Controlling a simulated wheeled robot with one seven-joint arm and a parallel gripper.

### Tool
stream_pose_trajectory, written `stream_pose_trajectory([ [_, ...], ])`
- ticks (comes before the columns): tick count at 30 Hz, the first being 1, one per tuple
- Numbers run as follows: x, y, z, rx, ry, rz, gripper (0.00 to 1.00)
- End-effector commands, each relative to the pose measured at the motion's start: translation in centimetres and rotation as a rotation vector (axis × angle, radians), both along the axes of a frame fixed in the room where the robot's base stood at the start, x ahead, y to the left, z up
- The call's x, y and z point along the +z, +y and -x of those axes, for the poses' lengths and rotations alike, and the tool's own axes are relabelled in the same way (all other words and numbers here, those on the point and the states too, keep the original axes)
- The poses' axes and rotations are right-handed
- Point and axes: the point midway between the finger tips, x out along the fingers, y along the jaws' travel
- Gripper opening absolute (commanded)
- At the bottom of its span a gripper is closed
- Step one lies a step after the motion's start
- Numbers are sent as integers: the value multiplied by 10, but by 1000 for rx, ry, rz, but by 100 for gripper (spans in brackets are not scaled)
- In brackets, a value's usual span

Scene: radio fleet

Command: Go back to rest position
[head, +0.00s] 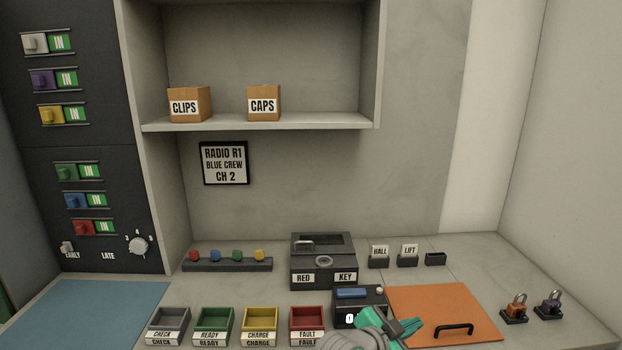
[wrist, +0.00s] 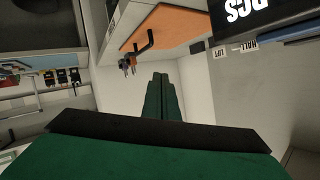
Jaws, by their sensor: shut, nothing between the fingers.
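My green gripper (head: 404,328) is at the lower middle of the head view, above the counter. It overlaps the right part of a dark device with a blue bar on top (head: 351,294) and the left part of an orange panel (head: 440,305). In the wrist view its two green fingers (wrist: 160,98) are together with nothing between them. I cannot tell from the head view how high it is above the counter. The orange panel with its black handle (wrist: 148,40) also shows in the wrist view.
A black RED KEY box (head: 323,272) stands behind the device. Trays, including the red FAULT tray (head: 307,312), line the front left. Two padlocks (head: 515,305) sit at right. A shelf (head: 260,122) holds CLIPS and CAPS boxes. The blue mat (head: 90,310) is bare.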

Motion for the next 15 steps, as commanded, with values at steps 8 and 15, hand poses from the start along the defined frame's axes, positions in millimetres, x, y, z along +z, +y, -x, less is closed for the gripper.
stream_pose_trajectory([
  [8,-46,5,18,183,66,247,0],
  [15,-91,25,45,356,115,404,0],
])
